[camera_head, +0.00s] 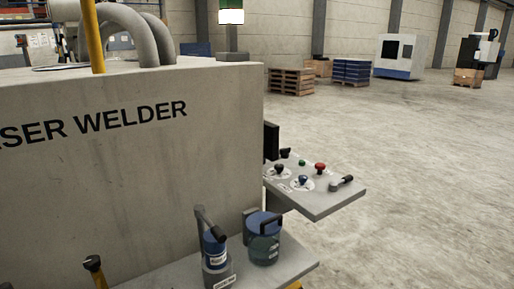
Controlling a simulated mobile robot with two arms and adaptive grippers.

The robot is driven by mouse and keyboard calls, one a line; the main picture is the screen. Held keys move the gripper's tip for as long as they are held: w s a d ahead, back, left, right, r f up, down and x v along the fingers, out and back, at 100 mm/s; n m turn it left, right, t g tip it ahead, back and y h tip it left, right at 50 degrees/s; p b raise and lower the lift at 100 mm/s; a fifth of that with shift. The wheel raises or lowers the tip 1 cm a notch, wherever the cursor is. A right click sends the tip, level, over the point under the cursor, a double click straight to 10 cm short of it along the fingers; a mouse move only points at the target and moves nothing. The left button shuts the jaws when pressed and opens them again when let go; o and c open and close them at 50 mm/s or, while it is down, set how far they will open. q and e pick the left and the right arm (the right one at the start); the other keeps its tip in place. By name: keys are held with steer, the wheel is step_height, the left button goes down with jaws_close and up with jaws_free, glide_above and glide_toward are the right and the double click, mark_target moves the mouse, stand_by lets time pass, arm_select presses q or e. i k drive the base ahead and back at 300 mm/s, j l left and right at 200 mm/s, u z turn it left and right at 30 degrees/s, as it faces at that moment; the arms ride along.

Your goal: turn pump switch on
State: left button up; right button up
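A grey control panel (328,205) juts out from the right side of the welder cabinet. On it are a dark knob (280,168) and a blue-based knob (304,180), each on a round white dial plate. A small green button (302,162), a red mushroom button (320,167) and a black-handled lever (344,181) are also on it. The labels are too small to read, so I cannot tell which control is the pump switch or how it is set. Neither of my grippers shows.
The welder cabinet (120,165) fills the left. Below the panel, a ledge (285,268) carries two blue canisters (215,251) (264,246). Pallets (291,83) and machines (400,56) stand far back. The floor (430,190) right of the panel is clear.

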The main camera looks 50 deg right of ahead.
mark_target(284, 152)
steer(key=z, duration=1.8)
steer(key=i+l+z, duration=1.2)
steer(key=i+z, duration=0.4)
steer(key=i+u, duration=0.25)
steer(key=i, duration=0.25)
steer(key=i+l+u, duration=0.1)
steer(key=i+u, duration=0.15)
steer(key=i, duration=0.3)
steer(key=i+l+u, duration=0.3)
steer(key=i, duration=0.2)
steer(key=j, duration=0.1)
